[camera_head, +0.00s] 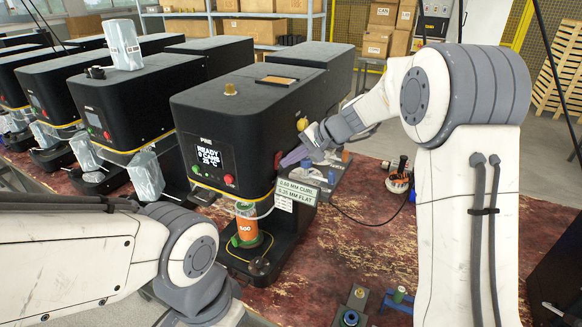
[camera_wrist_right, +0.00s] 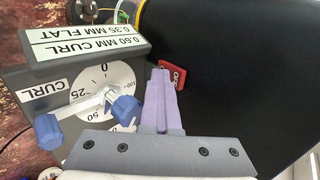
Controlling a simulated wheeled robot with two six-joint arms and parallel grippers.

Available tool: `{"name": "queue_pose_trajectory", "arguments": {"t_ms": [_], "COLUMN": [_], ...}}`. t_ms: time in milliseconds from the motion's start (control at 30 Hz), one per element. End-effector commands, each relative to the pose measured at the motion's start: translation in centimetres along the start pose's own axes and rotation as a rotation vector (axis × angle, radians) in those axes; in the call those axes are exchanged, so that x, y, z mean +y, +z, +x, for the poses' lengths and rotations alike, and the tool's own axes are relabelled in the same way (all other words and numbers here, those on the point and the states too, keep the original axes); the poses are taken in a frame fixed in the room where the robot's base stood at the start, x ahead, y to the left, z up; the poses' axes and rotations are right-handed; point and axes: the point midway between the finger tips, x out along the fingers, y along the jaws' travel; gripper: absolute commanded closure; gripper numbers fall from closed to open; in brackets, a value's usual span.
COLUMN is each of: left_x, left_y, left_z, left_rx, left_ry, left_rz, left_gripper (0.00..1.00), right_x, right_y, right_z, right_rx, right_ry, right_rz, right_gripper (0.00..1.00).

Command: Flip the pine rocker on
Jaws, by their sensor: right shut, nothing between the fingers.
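A placard (camera_head: 298,193) and a curl dial (camera_wrist_right: 95,88) with a blue-ended handle (camera_wrist_right: 124,108) stand close beside my right fingers. An orange can (camera_head: 247,228) stands in the machine's front.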

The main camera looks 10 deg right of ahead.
Motion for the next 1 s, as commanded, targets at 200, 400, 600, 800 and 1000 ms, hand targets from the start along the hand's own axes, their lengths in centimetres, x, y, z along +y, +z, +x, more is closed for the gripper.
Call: {"name": "queue_pose_trajectory", "arguments": {"t_ms": [200,400,600,800,1000], "left_x": [0.0,0.1,0.1,0.1,0.1], "left_y": [0.0,-0.1,-0.1,-0.1,-0.1], "left_z": [-0.2,-0.6,-1.2,-1.1,-1.1], "left_rx": [0.001,0.000,0.000,0.000,0.000], "left_ry": [0.000,0.000,0.000,0.000,0.000], "left_rz": [0.000,0.000,0.000,0.000,-0.002], "left_gripper": [1.00,1.00,1.00,1.00,1.00], "right_x": [-0.1,-0.7,-1.6,-1.6,-1.6], "right_y": [0.0,0.1,0.1,0.0,0.0], "right_z": [0.1,-0.3,-1.0,-1.1,-1.2], "right_rx": [0.000,0.000,0.000,0.002,0.003], "right_ry": [0.001,-0.001,-0.004,-0.004,-0.005], "right_rz": [0.000,-0.001,-0.003,-0.002,-0.002], "right_gripper": [1.00,1.00,1.00,1.00,1.00]}}
